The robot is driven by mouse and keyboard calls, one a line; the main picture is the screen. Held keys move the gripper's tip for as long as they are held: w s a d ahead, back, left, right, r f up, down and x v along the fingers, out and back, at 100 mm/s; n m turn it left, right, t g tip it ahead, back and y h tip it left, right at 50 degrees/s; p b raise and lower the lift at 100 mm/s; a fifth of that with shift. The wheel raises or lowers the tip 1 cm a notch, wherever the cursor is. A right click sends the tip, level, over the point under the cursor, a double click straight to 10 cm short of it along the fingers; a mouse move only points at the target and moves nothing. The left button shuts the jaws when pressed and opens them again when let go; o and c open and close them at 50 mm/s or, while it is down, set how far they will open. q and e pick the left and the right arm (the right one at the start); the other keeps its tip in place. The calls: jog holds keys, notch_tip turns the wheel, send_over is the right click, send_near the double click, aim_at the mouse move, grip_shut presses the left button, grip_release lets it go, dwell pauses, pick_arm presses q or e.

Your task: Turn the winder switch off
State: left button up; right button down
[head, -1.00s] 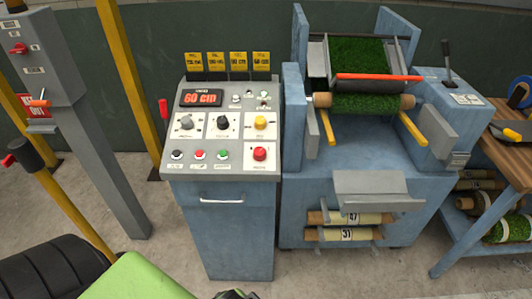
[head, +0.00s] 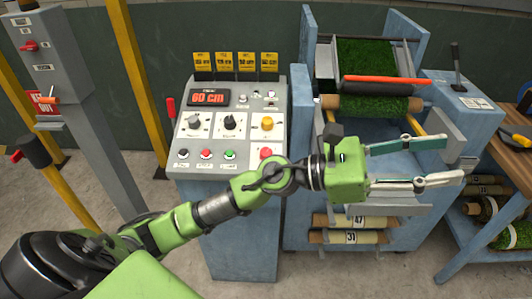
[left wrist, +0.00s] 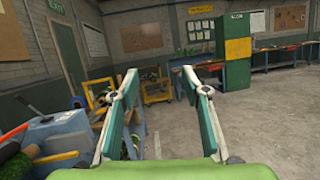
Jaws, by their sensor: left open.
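The control panel (head: 187,160) is a grey sloped console on a blue cabinet. It carries a red "60 cm" display (head: 208,97), a grey knob (head: 195,122), a black knob (head: 230,121) and a yellow knob (head: 266,123). Small switches (head: 270,95) sit at its upper right. I cannot read the labels, so I cannot tell which is the winder switch. My left gripper (head: 450,160) is open and empty, right of the panel, in front of the turf machine. Its fingers also show in the left wrist view (left wrist: 160,76), with nothing between them. My right gripper is not in view.
The turf machine (head: 300,190) stands right of the panel, with a lever (head: 455,65). A grey switch box (head: 45,50) and yellow posts (head: 137,80) stand left. My left arm crosses before the panel's lower right. A wooden bench (head: 515,125) is far right.

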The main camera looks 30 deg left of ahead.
pick_arm(q)
notch_tip(320, 180, down, 7)
jog(key=m+g+y, duration=0.4)
jog(key=m, duration=0.4)
jog(key=m+y, duration=0.7)
jog(key=y, duration=1.1)
send_near(266, 153)
jog(key=shift+g, duration=0.5)
jog(key=p+x, duration=0.1)
jog(key=x, duration=0.2)
jog(key=p+x, duration=0.1)
jog(key=x, duration=0.2)
jog(key=p+x, duration=0.1)
jog(key=x, duration=0.3)
jog(key=shift+w+r, duration=0.15)
jog(key=shift+w, duration=0.25)
jog(key=c, duration=1.1)
